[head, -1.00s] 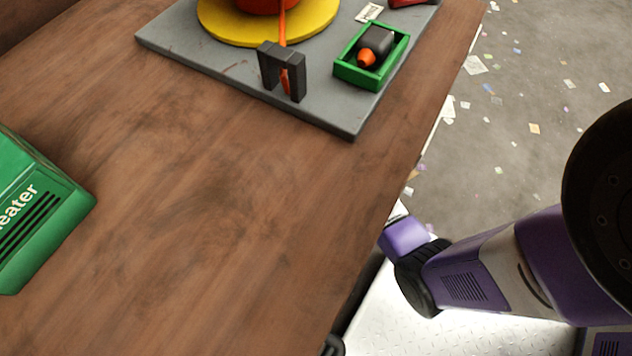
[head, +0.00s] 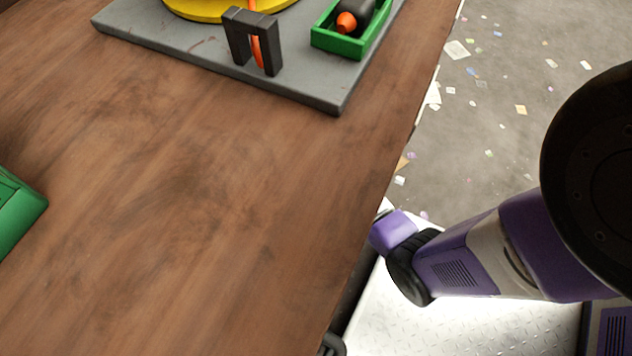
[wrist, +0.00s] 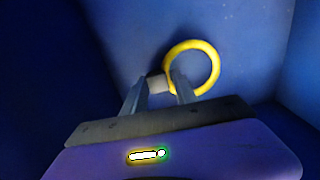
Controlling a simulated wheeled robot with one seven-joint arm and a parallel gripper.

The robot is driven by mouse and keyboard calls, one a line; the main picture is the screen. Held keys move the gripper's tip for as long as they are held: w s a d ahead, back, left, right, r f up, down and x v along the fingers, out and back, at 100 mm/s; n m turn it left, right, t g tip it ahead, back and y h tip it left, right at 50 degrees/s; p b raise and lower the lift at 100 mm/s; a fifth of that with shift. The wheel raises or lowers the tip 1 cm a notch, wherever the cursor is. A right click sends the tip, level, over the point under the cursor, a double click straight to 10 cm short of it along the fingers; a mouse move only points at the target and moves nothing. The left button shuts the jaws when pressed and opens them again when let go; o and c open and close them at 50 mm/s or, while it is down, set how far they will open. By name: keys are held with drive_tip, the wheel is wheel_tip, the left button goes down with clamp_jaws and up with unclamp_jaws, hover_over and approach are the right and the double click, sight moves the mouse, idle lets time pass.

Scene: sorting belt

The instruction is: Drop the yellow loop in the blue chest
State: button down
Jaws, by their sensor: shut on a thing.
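The yellow loop (wrist: 216,62) shows in the wrist view as a thin ring at my fingertips. My gripper (wrist: 160,84) is shut on the loop's lower left edge, with a small grey piece between the fingers. The rest of the ring sticks out beyond the right finger. Blue surfaces of the blue chest (wrist: 125,25) fill the wrist view around the gripper, with a corner edge at the right. I cannot tell how far the loop is from the blue surface behind it. The head view shows neither the loop, the chest nor the gripper.
In the head view, a brown wooden table (head: 190,190) is largely bare. A grey board (head: 180,45) at its far end carries a yellow disc (head: 200,10), a dark bracket (head: 240,30) and a green tray (head: 335,40). A green box (head: 15,215) stands at the left edge. Paper scraps litter the floor.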

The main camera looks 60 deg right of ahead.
drive_tip(key=shift+f, duration=0.4)
drive_tip(key=c, duration=1)
unclamp_jaws()
drive_tip(key=shift+o, duration=0.2)
drive_tip(key=shift+r, duration=0.1)
wheel_tip(320, 180, up, 13)
drive_tip(key=p, duration=0.6)
